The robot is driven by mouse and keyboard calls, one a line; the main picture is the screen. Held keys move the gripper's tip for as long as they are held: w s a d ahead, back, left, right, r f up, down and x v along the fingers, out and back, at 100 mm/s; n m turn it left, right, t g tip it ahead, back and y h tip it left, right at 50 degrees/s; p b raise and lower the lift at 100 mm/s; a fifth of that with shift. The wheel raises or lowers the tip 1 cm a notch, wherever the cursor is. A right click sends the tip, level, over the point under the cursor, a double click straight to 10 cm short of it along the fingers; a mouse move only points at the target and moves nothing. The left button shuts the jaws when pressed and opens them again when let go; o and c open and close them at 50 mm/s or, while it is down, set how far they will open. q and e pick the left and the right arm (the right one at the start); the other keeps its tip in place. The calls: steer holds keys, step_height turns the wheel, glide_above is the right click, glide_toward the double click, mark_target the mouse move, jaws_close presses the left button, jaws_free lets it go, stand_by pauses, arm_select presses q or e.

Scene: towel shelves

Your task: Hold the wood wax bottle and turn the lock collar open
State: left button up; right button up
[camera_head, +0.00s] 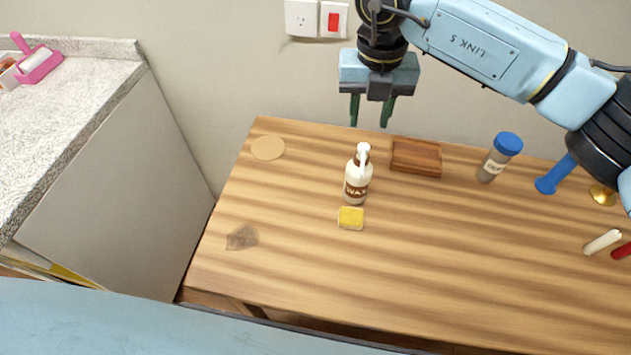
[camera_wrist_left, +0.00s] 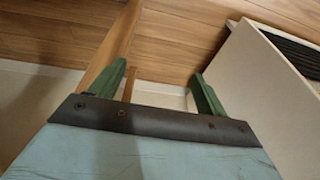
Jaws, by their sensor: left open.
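The white wood wax bottle (camera_head: 357,189) stands upright on the wooden table in the head view. It has a brown label, a white pump top and a brown collar (camera_head: 361,161) at its neck. My right gripper (camera_head: 370,124) hangs above and behind the bottle, near the table's back edge, fingers pointing down. Its two green fingers are apart with nothing between them, and it does not touch the bottle. My left gripper (camera_wrist_left: 156,82) shows only in the left wrist view, its green fingers wide apart and empty. The bottle is not in that view.
On the table (camera_head: 300,250) are a yellow sponge (camera_head: 350,217) in front of the bottle, a wooden tray (camera_head: 416,157) behind right, a blue-capped jar (camera_head: 499,157) and a round disc (camera_head: 268,148). The front middle is clear. A stone-topped counter (camera_head: 80,110) stands left.

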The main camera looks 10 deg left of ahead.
mark_target(349, 179)
arm_select(q)
steer(key=w+a+r+n+t+h, duration=0.1)
steer(key=w+a+r+n+t, duration=0.15)
steer(key=w+r, duration=1)
steer(key=w+a+r+n+t+h, duration=0.15)
steer(key=w+r+t, duration=0.25)
steer(key=w+r, duration=0.85)
steer(key=w+d+r+t, duration=0.3)
steer(key=w+r, duration=0.3)
steer(key=r, duration=0.1)
steer(key=d+r+m+h, duration=0.1)
steer(key=d, duration=0.3)
steer(key=s+d+r+m+h, duration=0.1)
steer(key=d+r+m, duration=0.1)
steer(key=d, duration=0.3)
steer(key=s+d+r+m+h, duration=0.1)
steer(key=d+m+h, duration=0.1)
steer(key=d, duration=0.2)
steer(key=shift+d+r+g, duration=0.35)
steer(key=s+d+r+m+g+h, duration=0.1)
steer(key=s+d+r+m, duration=0.1)
steer(key=s+d+m, duration=0.35)
steer(key=s+d+r+m+g+h, duration=0.1)
steer(key=s+d+r+m+h, duration=0.15)
steer(key=d, duration=0.55)
steer(key=shift+n+y, duration=0.4)
steer(key=x, duration=1.3)
steer(key=shift+w+d+r, duration=0.15)
steer(key=shift+w+d, duration=0.05)
steer(key=shift+w, duration=0.1)
